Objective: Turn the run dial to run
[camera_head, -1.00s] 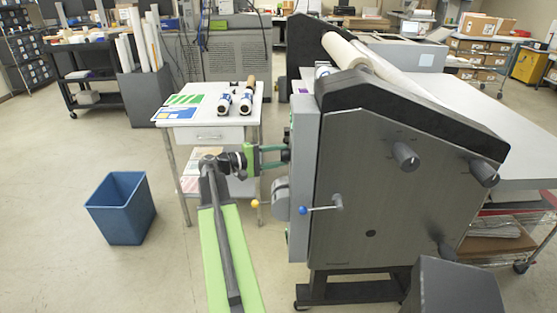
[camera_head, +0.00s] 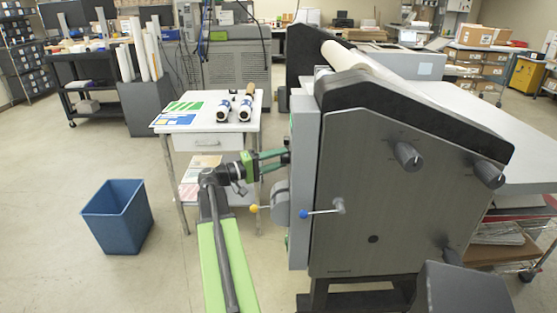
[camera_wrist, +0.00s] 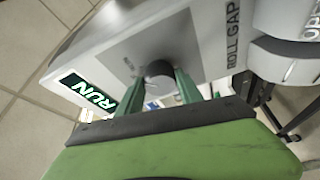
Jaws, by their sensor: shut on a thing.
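The laminator (camera_head: 385,195) stands at right with its narrow control panel (camera_head: 303,190) facing my arm. In the wrist view the run dial (camera_wrist: 159,72) is a dark round knob on the grey panel. My gripper (camera_wrist: 159,85) is shut on it, one green finger on each side. A lit green RUN label (camera_wrist: 90,92) shows left of the dial in the wrist view. The dial's pointer mark cannot be made out.
A crank handle with a blue knob (camera_head: 304,214) and a yellow-knobbed lever (camera_head: 255,208) sit just below my gripper. A white table (camera_head: 190,143) with rolls and prints stands behind. A blue bin (camera_head: 118,218) is on open floor at left.

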